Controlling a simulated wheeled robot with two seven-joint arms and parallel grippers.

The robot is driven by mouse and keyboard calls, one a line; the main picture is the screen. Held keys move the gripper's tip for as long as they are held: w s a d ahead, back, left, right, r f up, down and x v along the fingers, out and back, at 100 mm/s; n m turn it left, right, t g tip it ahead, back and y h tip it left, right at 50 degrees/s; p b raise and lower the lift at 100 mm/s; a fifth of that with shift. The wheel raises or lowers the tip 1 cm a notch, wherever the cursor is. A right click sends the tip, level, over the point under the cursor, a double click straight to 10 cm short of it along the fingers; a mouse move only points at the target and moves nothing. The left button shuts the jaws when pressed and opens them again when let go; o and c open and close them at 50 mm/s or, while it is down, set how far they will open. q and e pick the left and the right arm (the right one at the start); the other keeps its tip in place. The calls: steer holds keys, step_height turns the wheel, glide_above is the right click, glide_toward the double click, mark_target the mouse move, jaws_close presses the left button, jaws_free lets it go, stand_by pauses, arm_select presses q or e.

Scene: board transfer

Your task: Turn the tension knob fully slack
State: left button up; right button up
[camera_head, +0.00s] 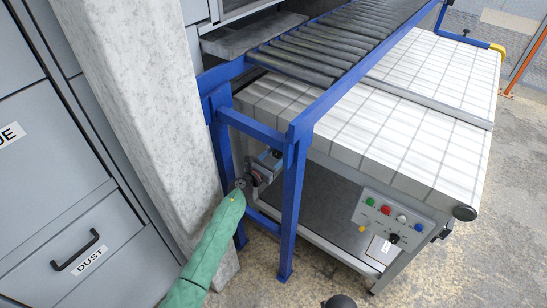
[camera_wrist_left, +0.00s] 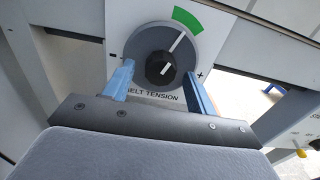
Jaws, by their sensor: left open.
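The tension knob (camera_wrist_left: 160,68) is a black round knob on a grey disc (camera_wrist_left: 142,44) marked "BELT TENSION" in the left wrist view. A minus sign is at its left and a plus sign at its right. A white pointer line runs up and right from the knob to a green band (camera_wrist_left: 187,18). My left gripper (camera_wrist_left: 160,72) is open, with one blue finger on each side of the knob; I cannot tell if they touch it. In the head view my left gripper (camera_head: 245,183) is small beside the blue frame's leg, and the knob cannot be made out.
A blue frame (camera_head: 293,190) carries a roller conveyor (camera_head: 340,42) beside a white tiled belt (camera_head: 400,120). A panel with coloured buttons (camera_head: 392,222) is at the right. A concrete pillar (camera_head: 140,110) and grey cabinets (camera_head: 50,170) stand close at the left.

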arm_select(q)
steer(key=shift+w+d, duration=0.1)
steer(key=shift+w, duration=0.05)
steer(key=c, duration=1)
